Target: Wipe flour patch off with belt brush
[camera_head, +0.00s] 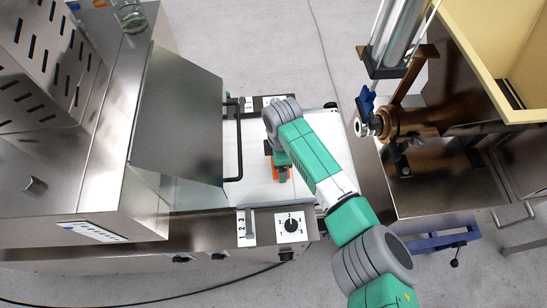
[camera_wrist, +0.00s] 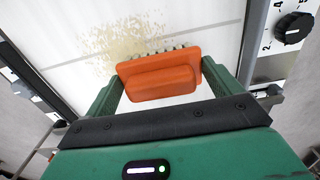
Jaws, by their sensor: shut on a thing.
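My gripper (camera_wrist: 160,90) is shut on the orange belt brush (camera_wrist: 160,82), with a green finger at each end of its handle. A pale yellow flour patch (camera_wrist: 122,38) lies on the white belt (camera_wrist: 215,40), just beyond the brush and a little left in the wrist view. I cannot tell whether the bristles touch the belt. In the head view the brush (camera_head: 281,174) shows orange below my wrist, over the white belt (camera_head: 252,180). The flour patch cannot be made out there.
A steel machine with a raised grey cover (camera_head: 178,118) and black handle (camera_head: 238,140) stands left of the brush. A control dial (camera_head: 292,226) sits on the belt's near side rail. A copper-coloured machine (camera_head: 405,122) with a yellow hopper (camera_head: 490,40) stands to the right.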

